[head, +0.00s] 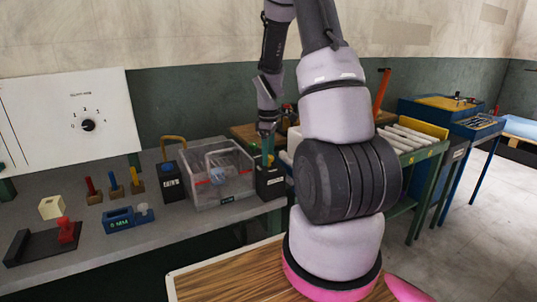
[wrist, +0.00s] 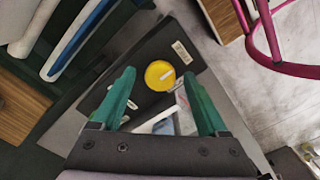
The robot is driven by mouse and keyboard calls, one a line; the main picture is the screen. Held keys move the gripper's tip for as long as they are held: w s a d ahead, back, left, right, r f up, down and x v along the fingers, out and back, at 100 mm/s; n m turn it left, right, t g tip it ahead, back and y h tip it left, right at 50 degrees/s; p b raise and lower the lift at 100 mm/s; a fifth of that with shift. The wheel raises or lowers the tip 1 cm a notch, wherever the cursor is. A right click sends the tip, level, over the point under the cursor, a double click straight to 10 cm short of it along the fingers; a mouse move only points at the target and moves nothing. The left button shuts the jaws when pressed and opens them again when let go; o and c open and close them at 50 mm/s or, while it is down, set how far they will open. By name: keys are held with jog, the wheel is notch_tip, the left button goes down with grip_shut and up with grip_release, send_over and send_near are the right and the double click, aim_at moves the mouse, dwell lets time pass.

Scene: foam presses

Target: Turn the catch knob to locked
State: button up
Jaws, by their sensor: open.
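A round yellow knob (wrist: 159,74) with a short white mark sits on top of a dark box in the wrist view. My gripper (wrist: 158,77) has green fingers that are open, one on each side of the knob in the picture. I cannot tell whether they touch it. In the head view my gripper (head: 267,150) is just above the dark box (head: 270,184) at the bench's right end, and the knob is hidden.
A clear lidded bin (head: 222,182) stands directly left of the dark box. A black padlock-shaped block (head: 173,182) and several coloured pegs stand further left. A white panel with a black dial (head: 88,125) is behind the bench. A rack (head: 408,140) is to the right.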

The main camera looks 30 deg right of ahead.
grip_shut()
dwell(0.3)
jog(key=m, duration=0.4)
jog(key=shift+m, duration=0.4)
jog(key=m, duration=0.4)
jog(key=shift+m, duration=0.3)
jog(key=m, duration=0.4)
jog(key=shift+m, duration=2.2)
